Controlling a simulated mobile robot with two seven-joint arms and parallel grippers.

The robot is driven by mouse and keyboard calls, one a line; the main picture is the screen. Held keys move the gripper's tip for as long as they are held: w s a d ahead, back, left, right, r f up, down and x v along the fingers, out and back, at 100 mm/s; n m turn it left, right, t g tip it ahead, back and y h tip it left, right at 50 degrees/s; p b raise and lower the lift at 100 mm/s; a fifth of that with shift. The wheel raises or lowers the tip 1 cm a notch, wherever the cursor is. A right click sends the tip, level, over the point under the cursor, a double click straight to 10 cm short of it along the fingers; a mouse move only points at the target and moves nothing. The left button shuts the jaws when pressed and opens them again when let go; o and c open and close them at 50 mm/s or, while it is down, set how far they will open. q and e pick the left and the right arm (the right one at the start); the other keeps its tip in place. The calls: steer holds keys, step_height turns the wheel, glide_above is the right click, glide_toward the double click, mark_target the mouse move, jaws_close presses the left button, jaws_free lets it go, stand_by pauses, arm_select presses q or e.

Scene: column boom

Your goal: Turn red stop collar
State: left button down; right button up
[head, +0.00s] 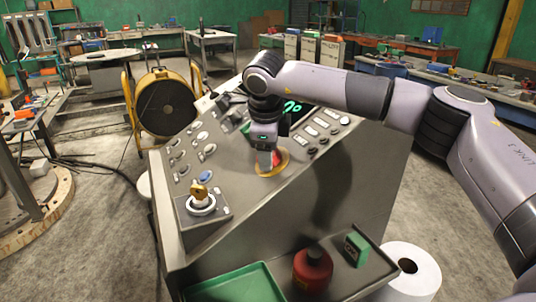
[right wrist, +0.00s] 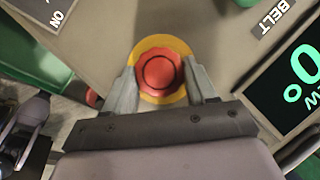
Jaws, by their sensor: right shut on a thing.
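The red stop collar (right wrist: 158,74) is a round red knob on a yellow ring (right wrist: 150,45) in the right wrist view. In the head view a little of the red (head: 276,157) shows above the yellow ring (head: 262,170) on the sloped console. My right gripper (head: 270,158) comes down onto it from above. In the right wrist view its two fingers (right wrist: 163,88) stand on either side of the red collar and are shut on it.
The grey console (head: 300,190) carries buttons, a green display (head: 292,106) and a yellow-topped key switch (head: 201,198). Below are a green tray (head: 235,285), a red bottle (head: 312,270) and a green box (head: 356,248). A white roll (head: 425,270) stands at the right.

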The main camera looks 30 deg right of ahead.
steer(key=m+h+b, duration=0.1)
steer(key=m+b, duration=0.1)
steer(key=b, duration=0.1)
steer(key=m+t+b, duration=0.1)
steer(key=m+b, duration=0.1)
steer(key=b, duration=0.1)
steer(key=shift+s+a+f+m+h+b, duration=0.1)
steer(key=shift+a+f+m+h+b, duration=0.1)
steer(key=shift+f+m+h+b, duration=0.15)
steer(key=shift+a+m+t+h+b, duration=0.1)
steer(key=shift+m+t+h+b, duration=0.45)
steer(key=shift+m+b, duration=0.8)
steer(key=shift+b, duration=0.15)
steer(key=shift+m+h, duration=0.3)
steer(key=shift+s+r+b, duration=0.1)
steer(key=shift+b, duration=0.2)
steer(key=o, duration=1.1)
steer(key=shift+c, duration=0.2)
steer(key=shift+r, duration=0.1)
